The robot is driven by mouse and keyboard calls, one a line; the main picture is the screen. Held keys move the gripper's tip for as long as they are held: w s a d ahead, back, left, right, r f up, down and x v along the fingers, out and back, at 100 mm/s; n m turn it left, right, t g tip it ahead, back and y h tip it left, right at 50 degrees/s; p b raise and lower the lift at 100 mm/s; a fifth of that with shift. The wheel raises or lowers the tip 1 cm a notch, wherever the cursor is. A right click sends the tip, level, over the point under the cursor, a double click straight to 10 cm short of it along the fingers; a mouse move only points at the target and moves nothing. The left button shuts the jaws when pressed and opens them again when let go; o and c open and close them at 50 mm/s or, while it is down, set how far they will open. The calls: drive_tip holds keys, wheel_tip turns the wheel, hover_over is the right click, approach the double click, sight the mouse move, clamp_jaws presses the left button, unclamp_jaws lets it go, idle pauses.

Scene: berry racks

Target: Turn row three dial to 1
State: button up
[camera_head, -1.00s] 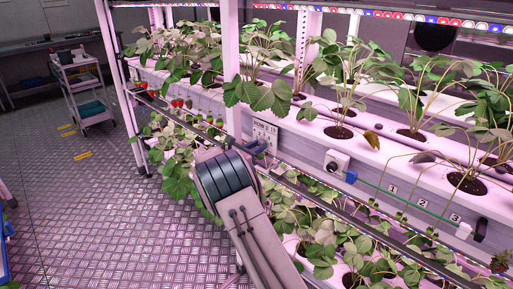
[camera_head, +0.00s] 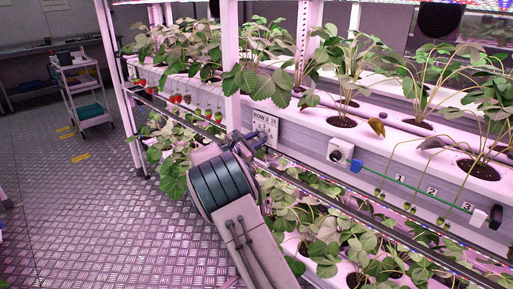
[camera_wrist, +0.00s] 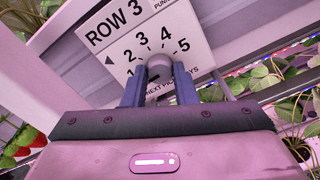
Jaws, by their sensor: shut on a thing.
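The white ROW 3 sign (camera_wrist: 108,32) fills the top of the wrist view, with numbers 1 to 5 in an arc. Its round grey dial knob (camera_wrist: 159,64) sits below the numbers. My gripper (camera_wrist: 160,74) is shut on the knob, one blue-grey finger on each side. The fingers partly cover the 1 and the lower text. I cannot clearly tell which number the dial points to. In the head view, the sign (camera_head: 265,123) is on the rack's front, and my gripper hides its lower part.
A white upright post (camera_head: 232,70) stands just left of the sign. Strawberry plants (camera_head: 250,80) and hanging berries (camera_head: 180,99) crowd the rack.

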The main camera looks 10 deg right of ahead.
drive_tip(key=shift+f+m+b, duration=0.1)
drive_tip(key=shift+m+b, duration=1.1)
drive_tip(key=shift+b, duration=0.05)
drive_tip(key=o, duration=1)
drive_tip(key=shift+a, duration=0.1)
drive_tip(key=v, duration=1.4)
drive_tip(key=shift+p, duration=0.4)
